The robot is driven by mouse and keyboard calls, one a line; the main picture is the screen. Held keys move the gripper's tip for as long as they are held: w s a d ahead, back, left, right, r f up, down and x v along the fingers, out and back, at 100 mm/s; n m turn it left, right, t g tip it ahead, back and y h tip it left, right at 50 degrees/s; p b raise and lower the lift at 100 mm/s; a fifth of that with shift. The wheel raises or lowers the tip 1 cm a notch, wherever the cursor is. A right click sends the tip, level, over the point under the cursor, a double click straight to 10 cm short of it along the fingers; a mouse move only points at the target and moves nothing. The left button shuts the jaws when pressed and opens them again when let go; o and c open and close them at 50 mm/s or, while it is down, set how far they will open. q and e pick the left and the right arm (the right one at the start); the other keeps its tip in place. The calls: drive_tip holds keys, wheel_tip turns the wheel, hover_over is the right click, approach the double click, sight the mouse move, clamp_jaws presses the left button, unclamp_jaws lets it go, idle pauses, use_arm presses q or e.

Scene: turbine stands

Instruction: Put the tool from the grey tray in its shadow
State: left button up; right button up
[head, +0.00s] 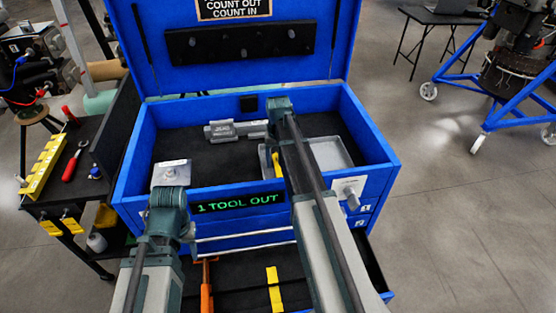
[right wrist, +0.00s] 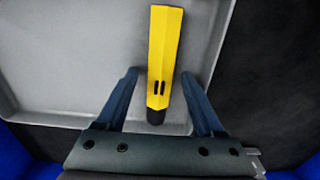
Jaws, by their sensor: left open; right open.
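A yellow tool (head: 277,163) with a dark end lies in the grey tray (head: 332,155), inside the top of the blue tool chest. In the right wrist view the tool (right wrist: 164,55) lies lengthwise between the two fingers of my right gripper (right wrist: 161,76). The fingers are open, with gaps on both sides of the tool. In the head view my right arm hides the right gripper and part of the tray. My left gripper (head: 170,195) is at the chest's front left edge, away from the tool; its fingertips are not clear. I cannot make out the tool's shadow.
A grey labelled item (head: 235,131) lies on the dark chest floor left of my right arm. The chest's front display (head: 240,201) reads "1 TOOL OUT". An open drawer below holds orange and yellow items. A side table (head: 62,190) stands left; a blue-framed stand (head: 500,70) is right.

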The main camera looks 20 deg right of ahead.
drive_tip(key=shift+r, duration=0.1)
use_arm(q)
wheel_tip(320, 180, up, 12)
drive_tip(key=p, duration=1.2)
drive_tip(key=shift+r, duration=0.15)
use_arm(e)
wheel_tip(320, 180, up, 12)
